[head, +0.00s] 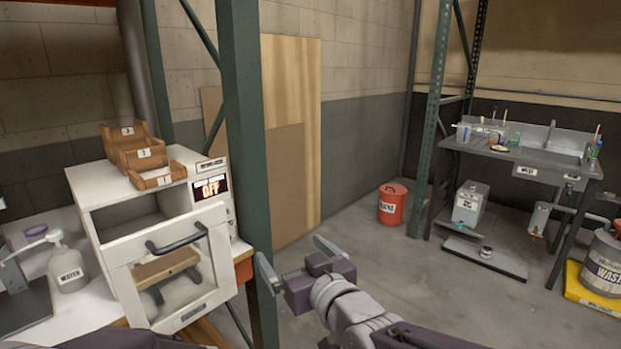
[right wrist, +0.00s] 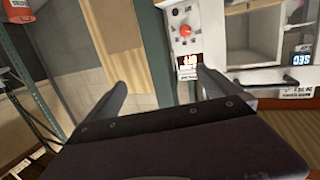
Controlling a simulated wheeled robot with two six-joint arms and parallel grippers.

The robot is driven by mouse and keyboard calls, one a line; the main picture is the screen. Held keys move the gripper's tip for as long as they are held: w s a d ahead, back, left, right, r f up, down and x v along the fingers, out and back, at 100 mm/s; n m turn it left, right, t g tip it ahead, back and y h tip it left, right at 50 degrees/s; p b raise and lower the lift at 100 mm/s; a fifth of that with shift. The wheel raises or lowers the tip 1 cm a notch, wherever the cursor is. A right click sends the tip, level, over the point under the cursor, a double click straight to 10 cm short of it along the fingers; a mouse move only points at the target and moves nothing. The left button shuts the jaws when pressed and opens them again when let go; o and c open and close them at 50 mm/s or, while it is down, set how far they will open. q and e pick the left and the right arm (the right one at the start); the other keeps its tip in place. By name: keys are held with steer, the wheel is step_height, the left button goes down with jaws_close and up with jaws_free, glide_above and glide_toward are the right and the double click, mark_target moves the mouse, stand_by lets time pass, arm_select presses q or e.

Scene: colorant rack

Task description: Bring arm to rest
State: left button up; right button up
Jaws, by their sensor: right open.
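My right gripper (head: 296,262) is open and empty in the middle of the head view, in front of the green post and to the right of the white cabinet (head: 125,290). In the right wrist view its two fingers (right wrist: 165,88) stand apart with nothing between them. Past them the cabinet's front shows with a red knob and a small display reading OFF. Part of my left arm (head: 140,338) shows at the bottom left of the head view; its gripper is out of frame.
A green rack post (head: 246,150) stands close behind my right gripper. A red bucket (head: 392,204) and a sink table (head: 510,155) are farther right. Open floor lies between.

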steer(key=w+d+f+m+g+h, duration=0.1)
steer(key=d+f+m+g+h, duration=0.45)
steer(key=d+f, duration=1.2)
steer(key=s+d+f+g+h, duration=0.1)
steer(key=s+d+f+g, duration=0.25)
steer(key=s+f, duration=0.45)
steer(key=s+d+f+g+h, duration=0.2)
steer(key=s+f+g, duration=0.25)
steer(key=s, duration=0.55)
step_height(320, 180, up, 16)
steer(key=p, duration=1.6)
steer(key=shift+w+d+m, duration=0.15)
steer(key=shift+m, duration=0.2)
steer(key=shift+f+y, duration=0.1)
steer(key=shift+y, duration=0.15)
